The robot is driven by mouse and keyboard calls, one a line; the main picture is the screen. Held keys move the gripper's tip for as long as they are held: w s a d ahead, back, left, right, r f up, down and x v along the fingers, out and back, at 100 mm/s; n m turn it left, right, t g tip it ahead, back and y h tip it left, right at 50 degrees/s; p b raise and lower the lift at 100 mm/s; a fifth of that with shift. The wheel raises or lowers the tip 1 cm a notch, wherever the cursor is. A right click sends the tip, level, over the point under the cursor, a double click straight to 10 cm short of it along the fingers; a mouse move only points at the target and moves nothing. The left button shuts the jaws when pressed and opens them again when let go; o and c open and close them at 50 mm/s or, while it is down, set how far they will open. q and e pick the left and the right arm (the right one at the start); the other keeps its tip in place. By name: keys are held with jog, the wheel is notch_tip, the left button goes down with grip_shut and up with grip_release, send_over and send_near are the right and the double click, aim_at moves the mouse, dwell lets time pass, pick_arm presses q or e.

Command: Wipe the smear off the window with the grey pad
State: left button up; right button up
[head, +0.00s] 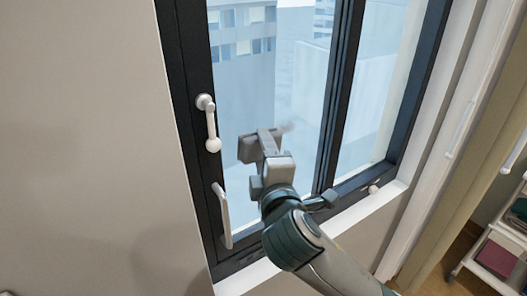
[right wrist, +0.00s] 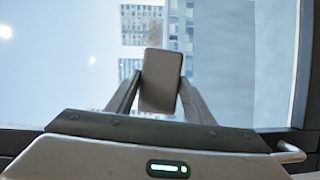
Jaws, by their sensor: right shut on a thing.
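The grey pad (head: 247,150) is held in my right gripper (head: 265,146), in front of the left window pane. In the right wrist view the pad (right wrist: 161,80) stands upright between the two fingers (right wrist: 160,98), which are shut on it. I cannot tell whether the pad touches the glass. A faint grey smear (head: 286,128) shows on the window (head: 240,95) just right of the pad and gripper in the head view; part of it may be hidden behind them. I cannot make out the smear in the right wrist view. My left gripper is not in view.
A white window handle (head: 211,125) and a second white handle (head: 223,215) stick out from the dark frame, left of my gripper. A dark upright (head: 338,95) divides the panes. A small pale knob (head: 373,189) sits at lower right. A white trolley (head: 490,235) stands at far right.

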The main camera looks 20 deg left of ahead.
dwell(0.4)
jog(key=shift+w+d+p, duration=0.55)
jog(key=shift+w+d, duration=0.55)
jog(key=shift+w, duration=0.25)
jog(key=shift+w+d+r+p, duration=0.1)
jog(key=shift+w+d+p, duration=0.15)
jog(key=shift+w+d, duration=0.4)
jog(key=shift+w+d+p, duration=0.2)
jog(key=shift+w+d, duration=0.2)
jog(key=shift+w, duration=0.35)
jog(key=shift+w+d, duration=0.3)
jog(key=shift+w, duration=0.05)
jog(key=shift+w+d+p, duration=0.5)
jog(key=shift+w+d, duration=0.3)
jog(key=shift+w, duration=0.2)
jog(key=shift+w+d+p, duration=0.4)
jog(key=shift+w+d, duration=0.65)
jog(key=shift+w, duration=0.3)
